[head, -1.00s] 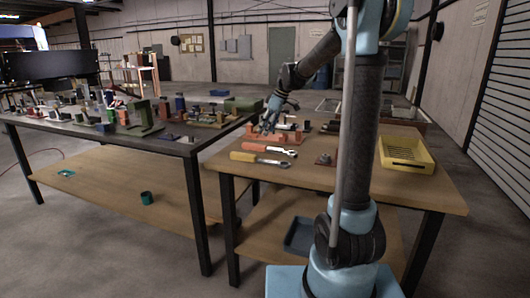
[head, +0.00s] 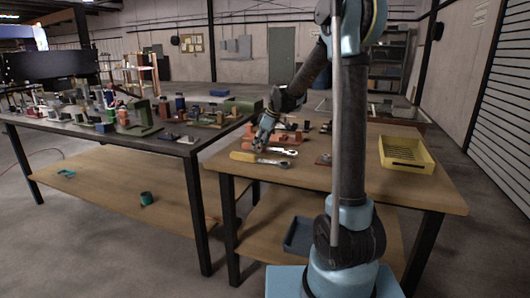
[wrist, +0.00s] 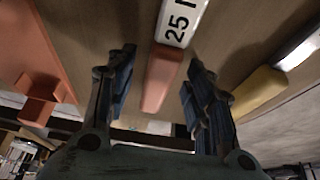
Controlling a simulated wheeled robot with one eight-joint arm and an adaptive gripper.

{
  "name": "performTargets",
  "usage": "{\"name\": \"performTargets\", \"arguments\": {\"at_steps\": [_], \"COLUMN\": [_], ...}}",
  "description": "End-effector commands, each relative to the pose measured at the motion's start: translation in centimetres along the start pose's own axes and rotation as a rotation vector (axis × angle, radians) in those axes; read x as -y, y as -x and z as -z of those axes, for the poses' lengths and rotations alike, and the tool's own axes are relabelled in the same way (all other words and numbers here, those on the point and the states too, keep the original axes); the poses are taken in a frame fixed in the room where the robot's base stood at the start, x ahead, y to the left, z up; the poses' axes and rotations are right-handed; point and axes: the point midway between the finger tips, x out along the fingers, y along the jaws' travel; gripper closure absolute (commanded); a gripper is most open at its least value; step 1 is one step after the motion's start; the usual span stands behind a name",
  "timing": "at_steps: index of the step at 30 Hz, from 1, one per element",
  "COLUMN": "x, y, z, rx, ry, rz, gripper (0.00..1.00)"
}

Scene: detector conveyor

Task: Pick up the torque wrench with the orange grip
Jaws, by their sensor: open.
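The torque wrench with the orange grip lies on the wooden table. Its orange grip (wrist: 158,80) shows in the wrist view between my two fingers, with a white label reading "25 N" beyond it. In the head view its metal head (head: 283,151) points right, and my gripper (head: 258,147) covers most of the grip. My gripper (wrist: 160,62) is open over the grip, with a finger on each side. I cannot tell whether the fingers touch it. A second wrench with a yellow grip (head: 243,156) lies close by; this yellow grip (wrist: 258,90) is right of my fingers in the wrist view.
A red-orange holder (head: 286,138) stands behind the wrenches; a similarly coloured piece (wrist: 30,50) is at left in the wrist view. A yellow tray (head: 407,164) sits at the table's right. A dark bench (head: 160,144) with many parts is at left. The table front is clear.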

Motion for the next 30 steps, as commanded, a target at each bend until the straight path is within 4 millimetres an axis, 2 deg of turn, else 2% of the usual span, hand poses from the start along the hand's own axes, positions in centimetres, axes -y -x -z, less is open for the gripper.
{"name": "performTargets", "arguments": {"at_steps": [3, 4, 9, 10, 22, 26, 30], "x": [0.0, 0.0, 0.0, 0.0, 0.0, 0.0, 0.0], "y": [0.0, 0.0, 0.0, 0.0, 0.5, 1.8, 4.0], "z": [0.0, 0.0, 0.0, 0.0, 0.1, 0.7, 1.6], "rx": [0.0, 0.0, 0.0, 0.0, 0.0, 0.0, 0.0], "ry": [0.0, 0.0, 0.0, 0.0, 0.0, 0.0, 0.0], "rz": [0.0, 0.0, 0.0, 0.0, 0.0, 0.0, 0.0], "gripper": [0.52, 0.56, 0.95, 1.0, 1.0, 1.0, 1.0]}}
